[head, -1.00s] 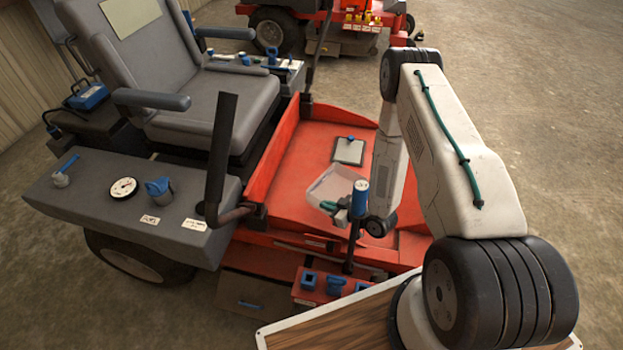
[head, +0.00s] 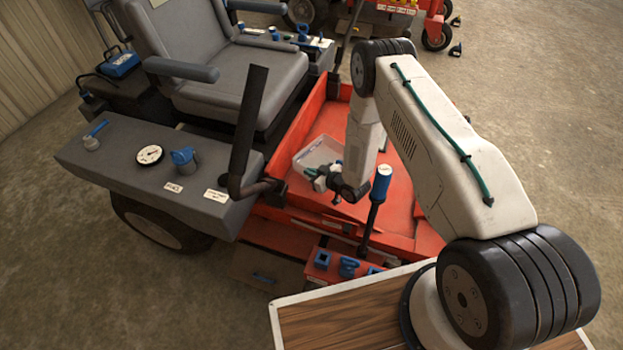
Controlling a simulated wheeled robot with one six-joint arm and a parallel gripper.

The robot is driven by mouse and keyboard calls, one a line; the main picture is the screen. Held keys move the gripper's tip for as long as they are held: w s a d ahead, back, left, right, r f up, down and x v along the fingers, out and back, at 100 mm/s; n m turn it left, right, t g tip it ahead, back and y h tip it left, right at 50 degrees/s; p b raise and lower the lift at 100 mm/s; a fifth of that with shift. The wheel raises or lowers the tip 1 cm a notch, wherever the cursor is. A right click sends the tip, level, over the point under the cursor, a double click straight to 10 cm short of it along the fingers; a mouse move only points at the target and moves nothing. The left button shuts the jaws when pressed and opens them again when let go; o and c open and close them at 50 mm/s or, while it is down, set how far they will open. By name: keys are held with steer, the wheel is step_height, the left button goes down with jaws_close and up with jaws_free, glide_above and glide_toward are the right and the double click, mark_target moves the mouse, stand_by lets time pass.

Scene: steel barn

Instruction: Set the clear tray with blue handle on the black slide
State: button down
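The clear tray (head: 319,153) shows in the head view over the red deck, left of my arm's lower link. My gripper (head: 317,179) is at the tray's front edge, where its handle is, and appears shut on it. The fingers and the blue handle are small and overlap. I cannot tell whether the tray touches the deck or hangs just above it. I cannot make out the black slide for certain. The dark-edged plate with a blue knob, seen earlier on the deck, is now hidden behind my arm.
A blue-topped lever (head: 381,183) stands upright right of my gripper. A tall black lever (head: 250,122) rises to its left, beside the grey seat (head: 238,78). A red block with blue pieces (head: 341,268) is in front. The grey side panel (head: 120,185) carries a gauge and blue parts.

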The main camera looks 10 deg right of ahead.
mark_target(302, 175)
steer(key=shift+s+f, duration=0.1)
steer(key=shift+f, duration=1.6)
steer(key=shift+f, duration=0.15)
steer(key=c, duration=1.6)
jaws_free()
steer(key=shift+c, duration=0.2)
